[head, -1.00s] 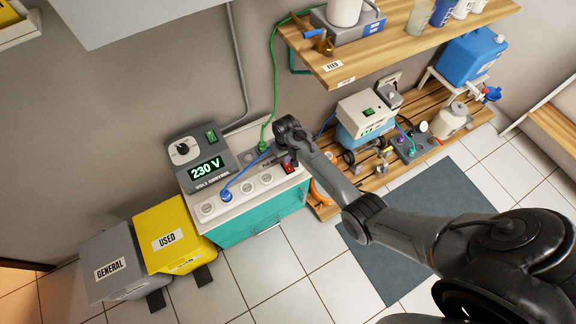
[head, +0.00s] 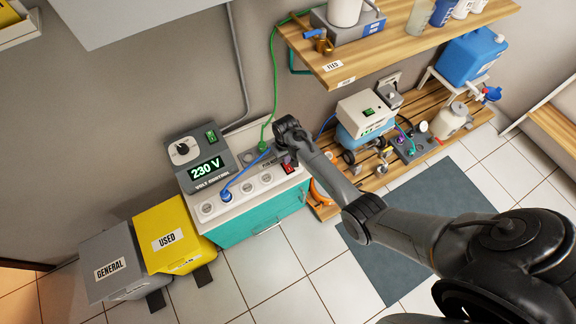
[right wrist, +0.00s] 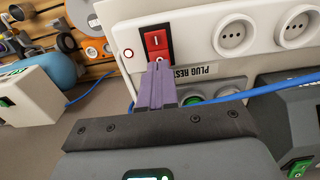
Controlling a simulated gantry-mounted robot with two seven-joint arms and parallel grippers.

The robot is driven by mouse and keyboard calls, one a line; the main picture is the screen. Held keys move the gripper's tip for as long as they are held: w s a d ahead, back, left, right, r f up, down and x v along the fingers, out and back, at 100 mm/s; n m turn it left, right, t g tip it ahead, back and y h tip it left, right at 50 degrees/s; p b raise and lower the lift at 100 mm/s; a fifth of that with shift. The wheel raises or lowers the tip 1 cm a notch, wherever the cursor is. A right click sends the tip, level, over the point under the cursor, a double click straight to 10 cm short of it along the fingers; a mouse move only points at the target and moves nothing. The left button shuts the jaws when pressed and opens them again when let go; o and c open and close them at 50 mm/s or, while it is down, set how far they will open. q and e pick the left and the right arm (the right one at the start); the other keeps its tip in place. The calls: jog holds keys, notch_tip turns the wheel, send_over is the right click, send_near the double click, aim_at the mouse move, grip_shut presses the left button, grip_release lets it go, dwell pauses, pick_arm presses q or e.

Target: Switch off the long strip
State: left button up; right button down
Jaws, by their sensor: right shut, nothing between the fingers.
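The long strip (head: 236,192) is a white socket bar along the front of the cabinet top, with a blue plug (head: 226,196) near its left end. Its red rocker switch (head: 288,169) is at the right end. In the right wrist view the switch (right wrist: 156,42) shows large, with the I mark above and the O mark below. My right gripper (right wrist: 161,68) is shut and empty, its purple-grey fingertips at the O end of the switch, partly covering it. I cannot tell whether they touch it. In the head view the fingertips are hard to make out. My left gripper is out of view.
A control box (head: 199,160) reading 230 V stands behind the strip. A green cord (head: 272,95) and a blue cord (head: 246,171) run close to my right gripper. Yellow (head: 174,236) and grey (head: 113,262) bins stand left of the cabinet. A wooden shelf (head: 405,45) hangs at upper right.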

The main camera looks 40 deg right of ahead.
jog(key=shift+f, duration=0.45)
dwell(0.6)
jog(key=shift+f+b, duration=0.55)
dwell(0.3)
jog(key=shift+r+p, duration=0.95)
jog(key=shift+p, duration=0.15)
jog(key=shift+r+p, duration=0.85)
jog(key=shift+p, duration=0.15)
notch_tip(320, 180, up, 4)
jog(key=p, duration=0.4)
jog(key=shift+f, duration=0.25)
jog(key=shift+f, duration=0.1)
